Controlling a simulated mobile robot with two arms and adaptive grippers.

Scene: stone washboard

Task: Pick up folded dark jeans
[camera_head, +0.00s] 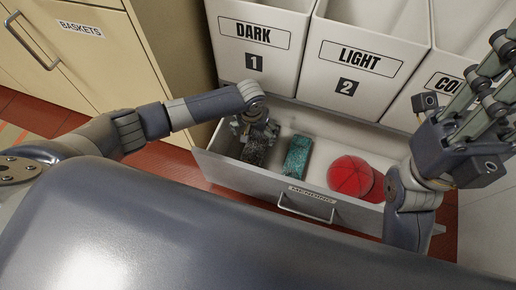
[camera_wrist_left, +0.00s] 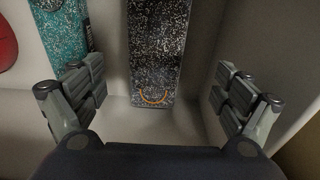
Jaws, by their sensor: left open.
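A folded dark cloth item with black and white speckles, which fits the folded dark jeans (camera_head: 256,152), lies in the open drawer, at its left end. My left gripper (camera_head: 257,128) is over it, reaching down into the drawer and hiding part of it. In the left wrist view the speckled bundle (camera_wrist_left: 158,48) lies between the spread fingers of my left gripper (camera_wrist_left: 160,88), with clear gaps on both sides. An orange curved mark shows on its near end. My right gripper (camera_head: 470,110) is raised at the right, away from the jeans; its opening is unclear.
The drawer (camera_head: 232,171) also holds a folded teal item (camera_head: 297,156) and a red cap-like item (camera_head: 351,177). White bins labelled DARK (camera_head: 256,62) and LIGHT (camera_head: 352,88) stand behind it, with another partly hidden. A BASKETS cabinet (camera_head: 90,75) stands left.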

